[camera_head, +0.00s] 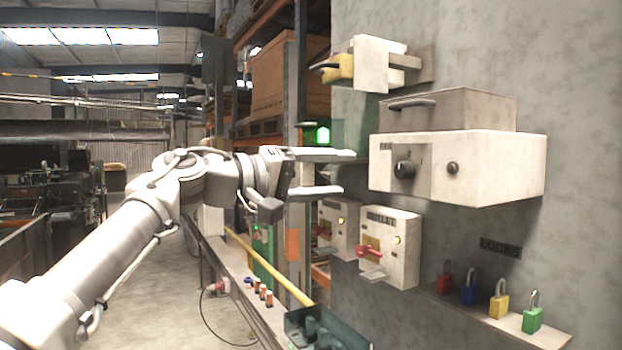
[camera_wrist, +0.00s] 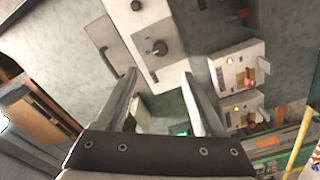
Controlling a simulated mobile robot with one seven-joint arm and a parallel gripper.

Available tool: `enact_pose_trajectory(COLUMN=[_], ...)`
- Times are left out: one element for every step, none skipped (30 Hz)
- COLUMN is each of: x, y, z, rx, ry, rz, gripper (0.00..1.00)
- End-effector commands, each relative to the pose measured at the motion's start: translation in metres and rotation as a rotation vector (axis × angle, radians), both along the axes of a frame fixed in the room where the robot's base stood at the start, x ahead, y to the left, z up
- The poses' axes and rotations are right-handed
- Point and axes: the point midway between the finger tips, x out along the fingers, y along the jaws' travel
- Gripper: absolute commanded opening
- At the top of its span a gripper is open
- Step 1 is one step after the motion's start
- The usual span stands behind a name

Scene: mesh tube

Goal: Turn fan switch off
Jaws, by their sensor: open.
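The white fan box (camera_head: 480,165) sticks out from the grey wall at the right, with a small "FAN" label on its front. Its black rotary fan switch (camera_head: 404,169) is on the left part of that front, with a smaller dark button (camera_head: 452,168) to its right. My gripper (camera_head: 345,172) is open and empty, to the left of the switch and apart from it. In the wrist view the fan switch (camera_wrist: 158,47) lies ahead of my open gripper (camera_wrist: 160,76), between and beyond the fingertips. The switch's exact pointer setting is hard to read.
A grey box with a handle (camera_head: 455,108) sits on top of the fan box. Below are the outlet box (camera_head: 402,265) with a red handle and a similar box (camera_head: 337,222). Several padlocks (camera_head: 498,299) stand on a ledge at lower right. A yellow-handled box (camera_head: 372,62) is above.

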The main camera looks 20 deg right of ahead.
Motion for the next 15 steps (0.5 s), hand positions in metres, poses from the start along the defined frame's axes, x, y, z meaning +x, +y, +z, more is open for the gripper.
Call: enact_pose_trajectory(x=[-0.001,-0.001,-0.002,-0.002,-0.002,-0.003,-0.003,-0.003,-0.003,-0.003,-0.004,-0.004,-0.004,-0.004,-0.004], y=[0.011,0.016,0.022,0.025,0.029,0.032,0.035,0.036,0.038,0.039,0.040,0.041,0.041,0.041,0.041], z=[0.000,0.000,0.000,0.000,0.000,0.000,0.000,0.000,0.000,0.000,0.000,0.000,0.000,0.000,0.000], rx=[-0.001,-0.001,0.000,-0.001,-0.001,0.000,0.000,0.000,0.000,0.000,0.000,0.000,0.000,0.000,0.000], ry=[0.000,0.000,0.000,0.000,0.000,-0.001,0.000,0.000,0.000,0.000,0.000,0.000,0.000,0.000,0.000], rz=[0.003,0.003,0.001,0.002,0.002,0.001,0.000,0.000,0.000,0.000,0.000,-0.001,-0.001,-0.001,-0.001], gripper=[0.70,0.70,0.70,0.70,0.70,0.70,0.70,0.70,0.70,0.70,0.70,0.70,0.70,0.70,0.70])
